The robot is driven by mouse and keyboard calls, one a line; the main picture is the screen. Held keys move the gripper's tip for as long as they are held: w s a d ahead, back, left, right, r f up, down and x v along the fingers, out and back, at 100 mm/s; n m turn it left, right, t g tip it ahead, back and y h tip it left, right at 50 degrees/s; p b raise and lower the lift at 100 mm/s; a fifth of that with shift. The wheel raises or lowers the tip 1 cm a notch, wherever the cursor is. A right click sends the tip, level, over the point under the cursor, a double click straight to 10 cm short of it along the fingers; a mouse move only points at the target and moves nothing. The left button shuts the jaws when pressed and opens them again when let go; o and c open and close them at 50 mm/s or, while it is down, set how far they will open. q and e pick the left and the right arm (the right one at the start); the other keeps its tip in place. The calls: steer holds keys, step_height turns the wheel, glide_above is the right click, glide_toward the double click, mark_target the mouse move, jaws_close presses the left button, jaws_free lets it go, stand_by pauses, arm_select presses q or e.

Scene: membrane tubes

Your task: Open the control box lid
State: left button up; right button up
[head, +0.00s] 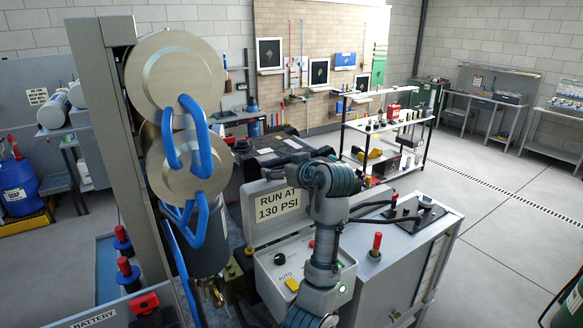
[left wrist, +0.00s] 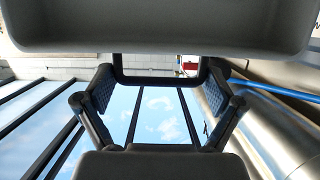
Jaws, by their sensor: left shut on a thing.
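The control box (head: 285,270) is pale grey, with an AUTO label, a dark knob and a yellow button on its face. Its lid (head: 258,226) stands raised at the back, its inner side with the RUN AT 130 PSI label facing me. My left arm passes in front of the box and covers the lid's right part. In the left wrist view my left gripper (left wrist: 158,78) has its fingers at both ends of a dark bar-like part by the grey lid (left wrist: 160,30). The exact contact is hidden in the head view. My right gripper is not in view.
Two large metal cylinders (head: 175,75) with blue pipes stand close left of the box. A counter to the right carries a red-handled lever (head: 376,243) and a black plate with levers (head: 415,213). Open floor (head: 500,250) lies further right.

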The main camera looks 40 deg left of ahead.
arm_select(q)
steer(key=shift+w+a, duration=0.15)
steer(key=shift+a, duration=0.1)
steer(key=o, duration=1.3)
steer(key=v, duration=1.2)
steer(key=shift+w, duration=0.1)
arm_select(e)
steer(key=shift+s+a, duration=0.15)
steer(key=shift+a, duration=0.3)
arm_select(q)
steer(key=shift+a+f, duration=0.1)
steer(key=shift+a, duration=0.05)
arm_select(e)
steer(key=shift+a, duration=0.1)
